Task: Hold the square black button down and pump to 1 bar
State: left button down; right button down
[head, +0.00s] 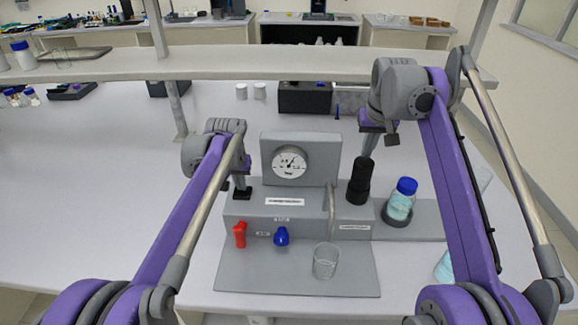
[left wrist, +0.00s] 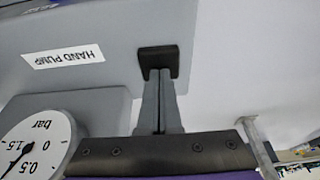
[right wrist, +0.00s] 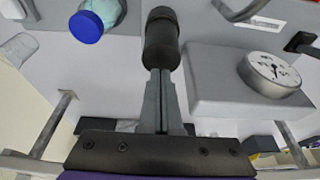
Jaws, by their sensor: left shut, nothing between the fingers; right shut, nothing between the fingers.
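The grey rig carries a round pressure gauge (head: 289,163) with a dark needle; the exact reading is too small to tell. It also shows in the left wrist view (left wrist: 34,146) and right wrist view (right wrist: 271,70). The square black button (head: 242,194) is on the rig's top left; it also shows in the left wrist view (left wrist: 158,58). My left gripper (head: 243,184) is shut, its tips at the button, seemingly touching it. The black pump handle (head: 359,182) stands upright to the right. My right gripper (head: 367,157) is shut with its tips at the handle's top (right wrist: 162,42).
A blue-capped bottle (head: 402,199) stands right of the pump. A red valve handle (head: 240,234) and a blue one (head: 281,236) are on the rig's front, with an empty glass beaker (head: 326,261) below. A shelf (head: 270,62) crosses behind. The bench is clear at left.

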pick_arm(q)
jog(key=shift+f, duration=0.15)
pick_arm(e)
jog(key=shift+r, duration=1.95)
